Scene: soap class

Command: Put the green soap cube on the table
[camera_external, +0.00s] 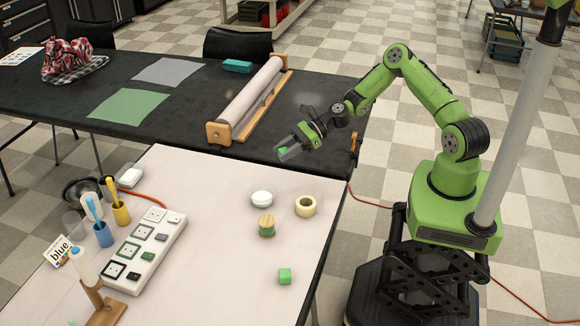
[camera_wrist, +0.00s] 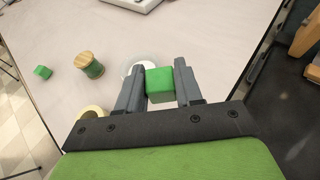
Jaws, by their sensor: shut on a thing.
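My gripper (camera_external: 289,146) is shut on a green cube (camera_wrist: 160,84), which sits between the two grey fingers in the wrist view. In the external view the held cube (camera_external: 283,150) shows as a small green patch at the fingertips. It is held in the air near the far right corner of the light table (camera_external: 220,230). A second green cube (camera_external: 285,276) lies on that table near its right edge; it also shows at the left in the wrist view (camera_wrist: 43,72). I cannot tell which is soap.
A white socket strip (camera_external: 146,254) lies left. A dark table (camera_external: 60,100) bears a wooden-framed roller (camera_external: 245,105). The light table's middle is clear.

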